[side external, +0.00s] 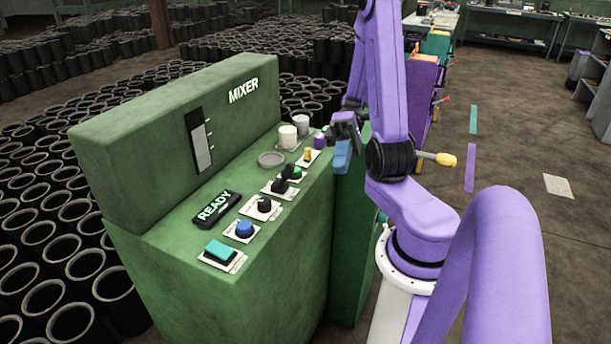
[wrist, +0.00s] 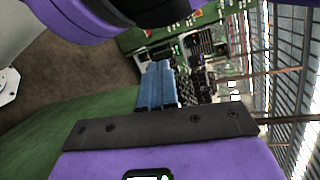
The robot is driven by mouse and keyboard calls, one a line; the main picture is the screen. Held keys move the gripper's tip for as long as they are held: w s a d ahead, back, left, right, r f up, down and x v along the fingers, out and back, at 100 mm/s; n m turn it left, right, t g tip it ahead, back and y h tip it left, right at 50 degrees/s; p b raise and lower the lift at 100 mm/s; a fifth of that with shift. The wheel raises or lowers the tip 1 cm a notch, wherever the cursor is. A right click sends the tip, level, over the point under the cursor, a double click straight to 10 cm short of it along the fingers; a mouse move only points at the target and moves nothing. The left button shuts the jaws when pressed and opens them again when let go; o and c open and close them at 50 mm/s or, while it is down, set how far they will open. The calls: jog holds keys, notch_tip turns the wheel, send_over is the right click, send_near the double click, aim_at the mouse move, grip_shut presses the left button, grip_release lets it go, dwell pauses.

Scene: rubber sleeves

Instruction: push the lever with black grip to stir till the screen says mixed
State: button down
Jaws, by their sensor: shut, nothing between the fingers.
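The green mixer (side external: 165,105) stands at left in the side view. Its small black screen (side external: 216,209) reads READY. On its sloping top are small controls with black tops, one nearer the front (side external: 264,205) and one farther back (side external: 281,186). I cannot tell for certain which is the lever with the black grip. My gripper (side external: 342,158) is at the right edge of the mixer top, apart from these controls. Its blue fingers are shut and empty. In the wrist view my gripper (wrist: 160,68) also shows its blue fingers together.
Nearby on the mixer are a teal button (side external: 220,250), a blue knob (side external: 244,229), a yellow-topped control (side external: 308,154), a round grey dish (side external: 271,159) and a white cup (side external: 288,136). Many black rubber sleeves (side external: 75,260) stand around the mixer. Open floor lies at right.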

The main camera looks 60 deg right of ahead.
jog(key=s+d+r+m+t+h, duration=0.1)
jog(key=d+r+m+t+h, duration=0.15)
jog(key=d+m+t, duration=0.65)
jog(key=s+d+r+m+t+h, duration=0.1)
jog(key=m+t+h, duration=0.15)
jog(key=t, duration=1.25)
notch_tip(320, 180, down, 19)
jog(key=shift+w+n, duration=0.3)
jog(key=shift+n, duration=0.05)
jog(key=shift+a, duration=0.1)
send_near(287, 175)
jog(key=w+a+r, duration=0.1)
jog(key=w+r, duration=0.2)
jog(key=w, duration=0.2)
jog(key=shift+s+a+r, duration=0.15)
jog(key=shift+s+r, duration=0.05)
jog(key=shift+r, duration=0.05)
jog(key=shift+r+h, duration=0.1)
jog(key=shift+h, duration=0.2)
